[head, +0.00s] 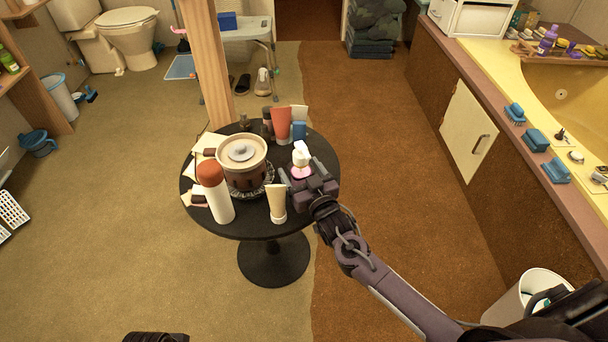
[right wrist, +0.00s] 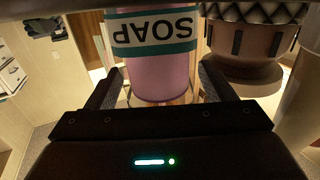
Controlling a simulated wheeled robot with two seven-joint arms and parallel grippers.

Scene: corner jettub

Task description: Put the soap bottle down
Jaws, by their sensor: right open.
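The soap bottle (head: 301,156) has a white pump top and a pink body, and it stands among other items on the round black table (head: 313,212). In the right wrist view the pink bottle (right wrist: 160,78) shows close up, with its SOAP label upside down. My right gripper (head: 300,179) is at the bottle's near side, above the table's right part. Its two fingers are spread, one on each side of the bottle, with a gap visible on the right side. The bottle's lower part is partly hidden by the gripper in the head view.
A lidded brown pot (head: 242,165), a white bottle with a red cap (head: 216,196), a cream tube (head: 277,204) and a red tube (head: 281,124) crowd the table around the bottle. A wooden post (head: 208,60) rises behind. Open floor lies to the left.

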